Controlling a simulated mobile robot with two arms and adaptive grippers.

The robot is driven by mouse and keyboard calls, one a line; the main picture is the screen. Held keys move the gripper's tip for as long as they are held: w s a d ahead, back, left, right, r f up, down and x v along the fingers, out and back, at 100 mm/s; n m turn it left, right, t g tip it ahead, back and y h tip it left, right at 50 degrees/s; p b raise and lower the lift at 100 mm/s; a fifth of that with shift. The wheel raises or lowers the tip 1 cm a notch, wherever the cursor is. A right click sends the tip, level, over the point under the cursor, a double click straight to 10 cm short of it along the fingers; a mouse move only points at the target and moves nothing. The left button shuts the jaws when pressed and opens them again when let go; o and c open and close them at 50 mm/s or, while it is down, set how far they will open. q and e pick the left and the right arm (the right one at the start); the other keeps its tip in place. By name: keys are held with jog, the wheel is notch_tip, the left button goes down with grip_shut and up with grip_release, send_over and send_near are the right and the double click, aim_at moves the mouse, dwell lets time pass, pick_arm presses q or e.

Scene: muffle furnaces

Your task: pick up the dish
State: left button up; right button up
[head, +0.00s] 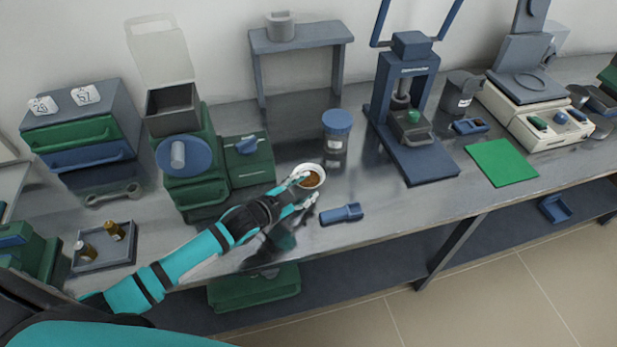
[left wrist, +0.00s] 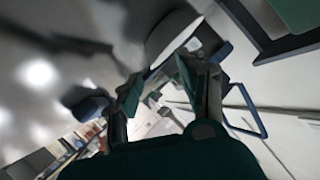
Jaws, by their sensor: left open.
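The dish (head: 317,169) is a small white round bowl with brown material inside. It stands on the grey bench near the middle of the head view. My left gripper (head: 306,188) is open, with its fingertips at the near left side of the dish. One fingertip overlaps the rim in the picture; I cannot tell whether it touches. In the left wrist view the open fingers (left wrist: 165,85) show, with a pale rounded shape (left wrist: 172,36) just beyond them that looks like the dish. My right gripper is not in view.
A blue-lidded jar (head: 336,143) stands just behind the dish. A blue tool (head: 342,214) lies to its front right. A green box (head: 249,162) and a small furnace with a blue disc (head: 183,157) stand left. A press (head: 408,110) stands right.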

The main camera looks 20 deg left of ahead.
aim_at(322, 180)
pick_arm(q)
jog(key=x, duration=0.3)
jog(key=shift+w+d+f, duration=0.1)
jog(key=shift+w+d, duration=0.2)
jog(key=shift+d, duration=0.05)
jog(key=shift+w+f, duration=0.1)
jog(key=shift+w, duration=0.05)
jog(key=c, duration=0.8)
grip_shut()
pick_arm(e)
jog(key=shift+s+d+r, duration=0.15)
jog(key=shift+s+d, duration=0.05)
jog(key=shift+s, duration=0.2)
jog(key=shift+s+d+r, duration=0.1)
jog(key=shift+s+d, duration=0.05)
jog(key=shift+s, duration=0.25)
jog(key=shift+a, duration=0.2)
